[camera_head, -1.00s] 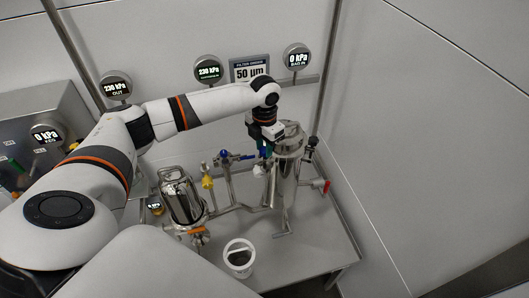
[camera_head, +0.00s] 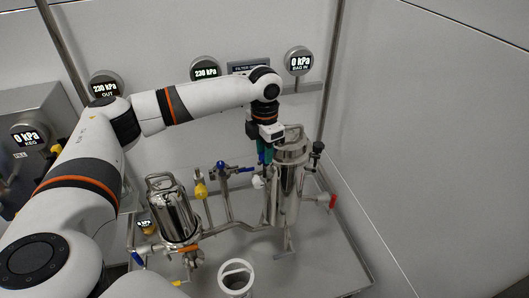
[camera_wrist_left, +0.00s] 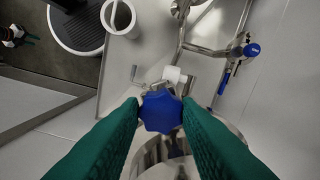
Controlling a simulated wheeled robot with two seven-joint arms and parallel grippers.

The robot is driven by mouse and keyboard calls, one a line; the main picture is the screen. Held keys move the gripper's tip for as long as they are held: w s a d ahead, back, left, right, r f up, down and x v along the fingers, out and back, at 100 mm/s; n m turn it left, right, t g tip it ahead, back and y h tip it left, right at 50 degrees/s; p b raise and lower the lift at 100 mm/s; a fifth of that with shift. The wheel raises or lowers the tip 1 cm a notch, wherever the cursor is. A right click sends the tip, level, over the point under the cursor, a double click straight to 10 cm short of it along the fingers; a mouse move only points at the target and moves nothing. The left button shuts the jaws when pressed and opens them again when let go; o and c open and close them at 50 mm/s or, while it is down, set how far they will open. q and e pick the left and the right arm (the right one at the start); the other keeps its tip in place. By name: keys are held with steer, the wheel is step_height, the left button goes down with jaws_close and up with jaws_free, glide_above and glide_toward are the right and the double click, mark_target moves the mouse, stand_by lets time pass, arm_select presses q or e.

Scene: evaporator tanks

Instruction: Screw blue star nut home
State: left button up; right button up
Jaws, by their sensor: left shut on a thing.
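The blue star nut (camera_wrist_left: 161,111) sits between the two green fingers of my left gripper (camera_wrist_left: 161,112) in the left wrist view, with its lobed face toward the camera. The fingers press it from both sides. In the head view my left gripper (camera_head: 265,153) points down at the left side of the lid of the tall steel filter housing (camera_head: 288,190). There the nut is hidden by the fingers and gripper. How far it is threaded cannot be seen. My right gripper is not in view.
A second steel housing (camera_head: 173,212) stands to the left on the steel tray table. Blue-handled (camera_head: 222,166) and yellow valves (camera_head: 200,190) sit on pipes between the two. A white bucket (camera_head: 236,277) stands in front. A red-handled valve (camera_head: 332,201) is at the right.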

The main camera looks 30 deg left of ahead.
arm_select(q)
steer(key=shift+w+r, duration=0.1)
steer(key=shift+r, duration=0.05)
steer(key=o, duration=0.9)
steer(key=shift+o, duration=0.4)
step_height(320, 180, up, 12)
steer(key=b, duration=0.1)
steer(key=shift+b, duration=0.4)
